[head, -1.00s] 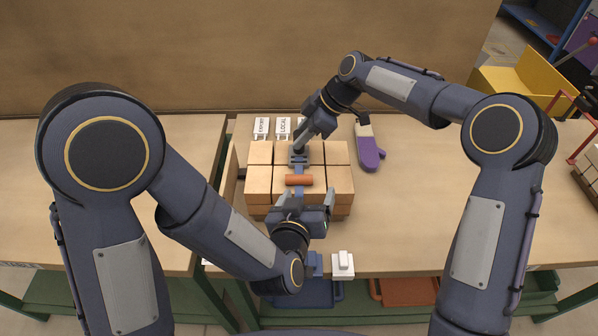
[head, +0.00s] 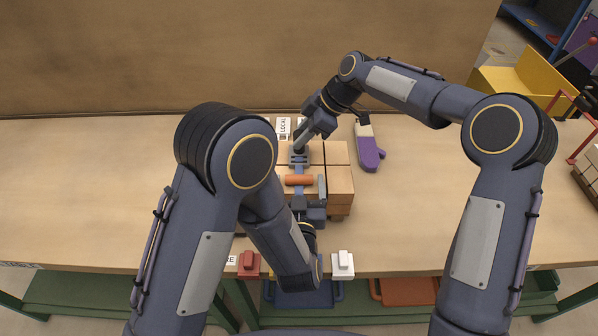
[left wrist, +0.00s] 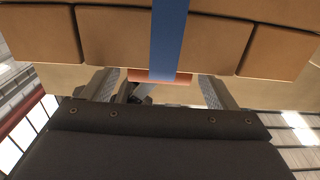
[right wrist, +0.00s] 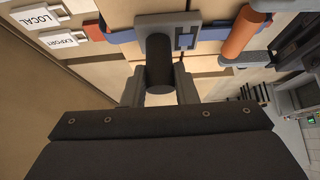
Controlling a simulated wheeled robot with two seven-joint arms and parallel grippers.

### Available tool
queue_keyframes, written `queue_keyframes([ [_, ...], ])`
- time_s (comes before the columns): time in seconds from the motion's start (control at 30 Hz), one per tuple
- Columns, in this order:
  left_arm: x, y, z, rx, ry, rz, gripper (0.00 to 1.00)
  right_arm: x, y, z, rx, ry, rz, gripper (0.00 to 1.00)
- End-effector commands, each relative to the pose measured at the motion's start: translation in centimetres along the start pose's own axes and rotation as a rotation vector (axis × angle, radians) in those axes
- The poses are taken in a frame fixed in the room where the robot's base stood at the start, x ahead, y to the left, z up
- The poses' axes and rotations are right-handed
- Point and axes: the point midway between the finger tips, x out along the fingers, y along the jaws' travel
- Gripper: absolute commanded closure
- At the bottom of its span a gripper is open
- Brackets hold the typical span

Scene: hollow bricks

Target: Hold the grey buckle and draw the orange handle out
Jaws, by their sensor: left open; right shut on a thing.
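A grey buckle (head: 299,161) sits on top of a stack of tan hollow bricks (head: 340,180), on a blue strap (left wrist: 168,40). My right gripper (right wrist: 160,88) is shut on the buckle's dark upright post (right wrist: 160,66). An orange handle (head: 298,180) lies crosswise over the strap on the near side of the buckle. It also shows in the right wrist view (right wrist: 243,34) and, partly hidden, in the left wrist view (left wrist: 158,77). My left gripper (head: 304,192) is open close to the handle, one finger toward each end. I cannot tell whether they touch it.
A purple oven mitt (head: 370,155) lies right of the bricks. Red (head: 248,264) and white (head: 343,263) blocks sit at the table's front edge. My left arm hides the stack's left side.

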Motion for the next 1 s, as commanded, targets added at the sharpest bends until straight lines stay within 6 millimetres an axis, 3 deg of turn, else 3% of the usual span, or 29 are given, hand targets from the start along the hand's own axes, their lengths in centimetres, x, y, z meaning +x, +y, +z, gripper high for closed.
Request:
queue_keyframes([
  [0.23,3.2,0.0,0.0,-0.002,0.001,-0.002,0.2,0.0,0.0,0.0,0.0,0.001,0.0,0.92],
  [0.6,3.8,0.0,0.0,-0.001,0.0,0.001,0.2,0.0,0.0,0.0,0.0,0.001,0.0,0.92],
  [1.0,3.7,0.0,0.0,-0.001,0.0,0.001,0.7,0.0,0.0,0.0,0.0,0.001,0.0,0.92],
])
